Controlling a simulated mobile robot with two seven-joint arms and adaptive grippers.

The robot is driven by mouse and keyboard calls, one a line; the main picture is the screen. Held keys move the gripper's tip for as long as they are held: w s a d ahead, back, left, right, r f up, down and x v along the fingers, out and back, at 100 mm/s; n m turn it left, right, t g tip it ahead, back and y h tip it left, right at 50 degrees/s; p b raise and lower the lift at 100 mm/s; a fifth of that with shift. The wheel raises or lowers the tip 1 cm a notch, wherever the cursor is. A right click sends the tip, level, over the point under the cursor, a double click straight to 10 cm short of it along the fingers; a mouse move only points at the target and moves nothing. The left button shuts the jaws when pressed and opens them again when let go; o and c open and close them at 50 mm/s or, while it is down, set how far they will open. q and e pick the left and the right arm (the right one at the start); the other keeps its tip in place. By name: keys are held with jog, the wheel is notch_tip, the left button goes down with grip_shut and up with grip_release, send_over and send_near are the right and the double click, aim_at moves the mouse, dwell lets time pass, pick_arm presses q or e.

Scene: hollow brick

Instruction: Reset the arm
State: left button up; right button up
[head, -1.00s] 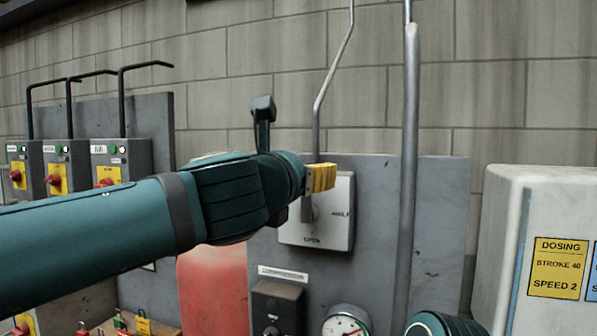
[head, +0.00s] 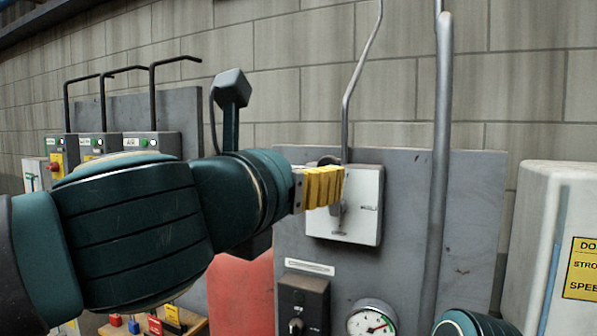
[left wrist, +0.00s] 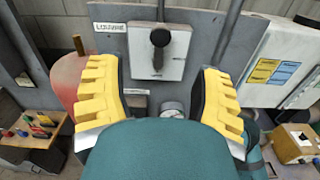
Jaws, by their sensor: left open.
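My left gripper (head: 325,188) comes in from the left in the head view, its yellow fingers in front of the white switch box (head: 362,232) on the grey panel. In the left wrist view its two yellow fingers (left wrist: 158,92) are spread wide with nothing between them. Ahead of them stands the white box (left wrist: 176,68) with a dark rotary handle (left wrist: 160,37) pointing down. The fingers look apart from the handle. In the head view the fingers partly hide the handle. My right gripper does not show.
A grey conduit (head: 440,150) runs down right of the switch box. Below are a dark switch (head: 303,300) and a round gauge (head: 372,318). A pale dosing unit (head: 545,200) stands at right. Switch boxes (head: 150,146) stand at left; coloured small items (left wrist: 40,125) lie on a board.

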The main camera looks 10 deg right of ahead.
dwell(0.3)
